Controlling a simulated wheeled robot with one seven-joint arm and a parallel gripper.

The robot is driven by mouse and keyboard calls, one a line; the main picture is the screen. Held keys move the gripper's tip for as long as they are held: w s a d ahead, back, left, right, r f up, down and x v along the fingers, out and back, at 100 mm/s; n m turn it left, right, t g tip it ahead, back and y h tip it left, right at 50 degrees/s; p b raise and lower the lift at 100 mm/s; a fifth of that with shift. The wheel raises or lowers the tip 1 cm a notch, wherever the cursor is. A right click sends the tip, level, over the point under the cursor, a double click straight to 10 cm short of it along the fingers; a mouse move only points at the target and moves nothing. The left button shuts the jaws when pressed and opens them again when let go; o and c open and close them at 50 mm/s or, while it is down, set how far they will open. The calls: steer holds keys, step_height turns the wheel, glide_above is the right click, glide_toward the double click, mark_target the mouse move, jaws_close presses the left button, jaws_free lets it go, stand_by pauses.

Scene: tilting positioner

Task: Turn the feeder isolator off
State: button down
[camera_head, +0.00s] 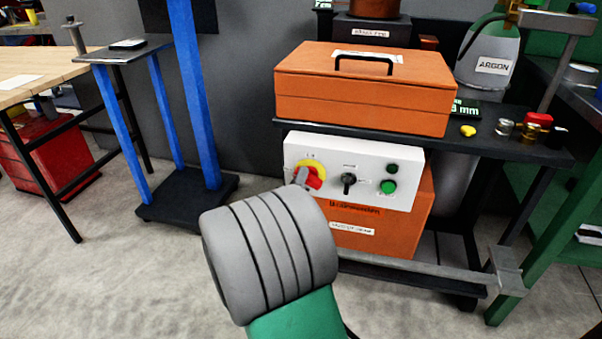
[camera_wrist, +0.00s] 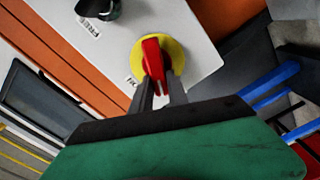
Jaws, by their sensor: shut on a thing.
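The feeder isolator is a red rotary handle (camera_head: 314,181) on a yellow round plate (camera_head: 302,168), at the left end of a white control panel (camera_head: 401,165). In the wrist view the red handle (camera_wrist: 153,58) stands out from the yellow plate (camera_wrist: 172,48). My gripper (camera_wrist: 158,83) is shut on the red handle, with one grey finger on each side of its lower part. In the head view my grey and green wrist hides most of the gripper (camera_head: 303,177). The plate's position markings are too small to read.
A black selector knob (camera_head: 348,182) and a green button (camera_head: 388,187) sit right of the isolator. An orange toolbox (camera_head: 364,92) rests on the shelf above the panel. A blue post stand (camera_head: 193,100) is at the left, with open floor before it.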

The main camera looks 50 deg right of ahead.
steer(key=n+p, duration=0.1)
steer(key=n, duration=0.1)
steer(key=n+p, duration=0.1)
steer(key=n, duration=0.2)
steer(key=shift+w+f, duration=0.1)
steer(key=shift+f, duration=0.3)
steer(key=shift+n+p, duration=0.3)
steer(key=c, duration=1.3)
jaws_free()
steer(key=shift+a, duration=0.1)
steer(key=v, duration=0.7)
steer(key=shift+a, duration=0.35)
steer(key=shift+p, duration=0.3)
